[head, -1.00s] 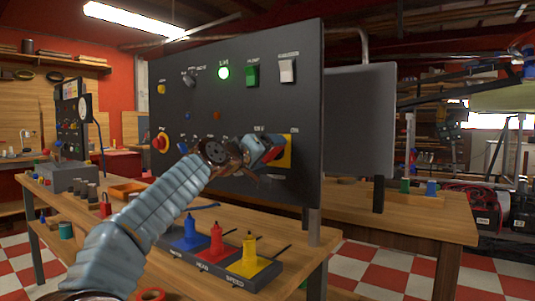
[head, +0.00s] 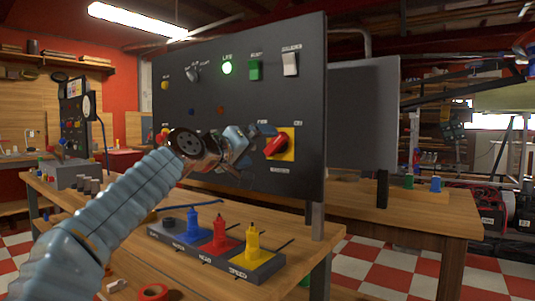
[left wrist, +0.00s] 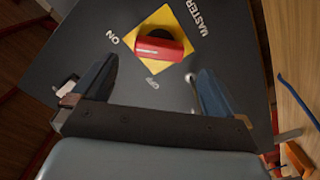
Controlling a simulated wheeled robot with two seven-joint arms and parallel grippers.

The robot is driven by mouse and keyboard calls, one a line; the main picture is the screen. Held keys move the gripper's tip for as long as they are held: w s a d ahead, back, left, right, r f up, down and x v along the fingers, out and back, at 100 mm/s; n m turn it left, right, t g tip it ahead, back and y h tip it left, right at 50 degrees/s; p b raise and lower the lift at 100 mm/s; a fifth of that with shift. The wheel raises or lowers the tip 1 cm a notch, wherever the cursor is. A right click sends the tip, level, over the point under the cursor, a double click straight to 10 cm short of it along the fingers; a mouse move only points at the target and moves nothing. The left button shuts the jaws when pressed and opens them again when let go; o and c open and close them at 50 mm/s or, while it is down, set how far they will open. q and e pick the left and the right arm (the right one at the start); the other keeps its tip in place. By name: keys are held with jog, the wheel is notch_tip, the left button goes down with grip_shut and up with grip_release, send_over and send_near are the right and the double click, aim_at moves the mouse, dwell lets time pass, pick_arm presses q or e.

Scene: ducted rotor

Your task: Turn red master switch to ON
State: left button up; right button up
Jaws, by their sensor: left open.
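The red master switch (head: 276,146) sits on a yellow plate (head: 291,147) at the lower right of the dark upright panel. My left gripper (head: 254,152) is open and empty, just left of the switch in the head view. In the left wrist view the fingers of this gripper (left wrist: 155,78) are apart, with the handle ahead of them, clear of both.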

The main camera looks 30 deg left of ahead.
pick_arm(q)
jog(key=s+b, duration=0.1)
jog(key=s, duration=0.6)
jog(key=shift+a, duration=0.25)
jog(key=shift+s, duration=0.1)
